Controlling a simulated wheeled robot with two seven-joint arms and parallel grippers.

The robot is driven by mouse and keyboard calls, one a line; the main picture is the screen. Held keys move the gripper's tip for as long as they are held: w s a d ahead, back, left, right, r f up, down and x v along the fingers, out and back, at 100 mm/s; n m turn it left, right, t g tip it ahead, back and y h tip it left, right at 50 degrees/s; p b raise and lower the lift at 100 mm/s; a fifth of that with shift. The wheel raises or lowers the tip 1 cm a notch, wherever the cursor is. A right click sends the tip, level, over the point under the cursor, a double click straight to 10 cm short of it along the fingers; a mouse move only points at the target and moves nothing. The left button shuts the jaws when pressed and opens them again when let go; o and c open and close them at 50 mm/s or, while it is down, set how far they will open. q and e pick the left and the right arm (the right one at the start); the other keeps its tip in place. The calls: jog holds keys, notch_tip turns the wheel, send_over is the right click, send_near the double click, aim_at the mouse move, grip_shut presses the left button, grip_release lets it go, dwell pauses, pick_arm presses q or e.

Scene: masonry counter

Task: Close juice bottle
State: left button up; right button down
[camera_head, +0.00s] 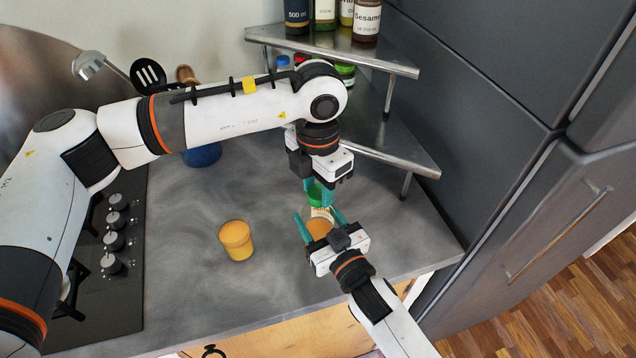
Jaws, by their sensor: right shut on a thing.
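The juice bottle (319,228) is orange with a pale neck and stands near the counter's front right, partly hidden by my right gripper. My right gripper (320,222) is shut on the bottle, one teal finger on either side. A green cap (315,195) is at the top of the bottle, between the teal fingertips of my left gripper (317,192), which points down from above. I cannot tell whether the cap touches the bottle's neck or whether the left fingers grip it.
A glass of orange juice (236,241) stands on the counter (190,290) to the left. A stove (110,290) is at the far left. A metal corner shelf (385,150) with several bottles stands behind. A dark cabinet (490,130) bounds the right.

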pick_arm(q)
jog(key=shift+c, duration=0.8)
jog(key=o, duration=1.1)
jog(key=shift+o, duration=0.2)
notch_tip(320, 180, up, 12)
